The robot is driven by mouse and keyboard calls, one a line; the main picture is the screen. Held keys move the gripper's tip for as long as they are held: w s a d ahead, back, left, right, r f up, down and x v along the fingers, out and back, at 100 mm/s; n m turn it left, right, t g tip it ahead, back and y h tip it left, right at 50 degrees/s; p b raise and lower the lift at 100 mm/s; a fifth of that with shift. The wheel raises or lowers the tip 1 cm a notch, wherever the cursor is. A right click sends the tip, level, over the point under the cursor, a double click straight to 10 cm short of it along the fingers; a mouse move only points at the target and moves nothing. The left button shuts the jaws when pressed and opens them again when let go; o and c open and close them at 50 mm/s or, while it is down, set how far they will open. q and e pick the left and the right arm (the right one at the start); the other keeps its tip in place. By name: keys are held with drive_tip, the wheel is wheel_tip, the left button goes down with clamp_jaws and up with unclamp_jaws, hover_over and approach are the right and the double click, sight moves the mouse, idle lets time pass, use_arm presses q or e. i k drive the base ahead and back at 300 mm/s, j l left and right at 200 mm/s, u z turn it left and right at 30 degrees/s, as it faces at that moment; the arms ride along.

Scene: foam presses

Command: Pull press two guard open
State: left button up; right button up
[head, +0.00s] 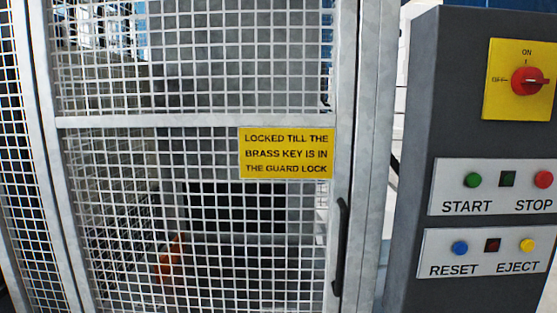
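The press guard (196,121) is a grey metal frame filled with wire mesh, and it fills the left and middle of the head view. It looks closed against the post (372,150) on its right. A black upright handle (341,245) sits on its right edge, low down. A yellow sign (287,153) on the mesh reads "LOCKED TILL THE BRASS KEY IS IN THE GUARD LOCK". No brass key or guard lock can be made out. Neither of my grippers is in view. No press number shows.
A dark control cabinet (420,225) stands close on the right. It carries a red rotary switch (528,81) on a yellow plate, a START/STOP panel (493,187) and a RESET/EJECT panel (487,253). Behind the mesh something orange (172,262) shows faintly.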

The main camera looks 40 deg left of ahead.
sight(272, 145)
drive_tip(key=u, duration=1.7)
drive_tip(key=j, duration=0.1)
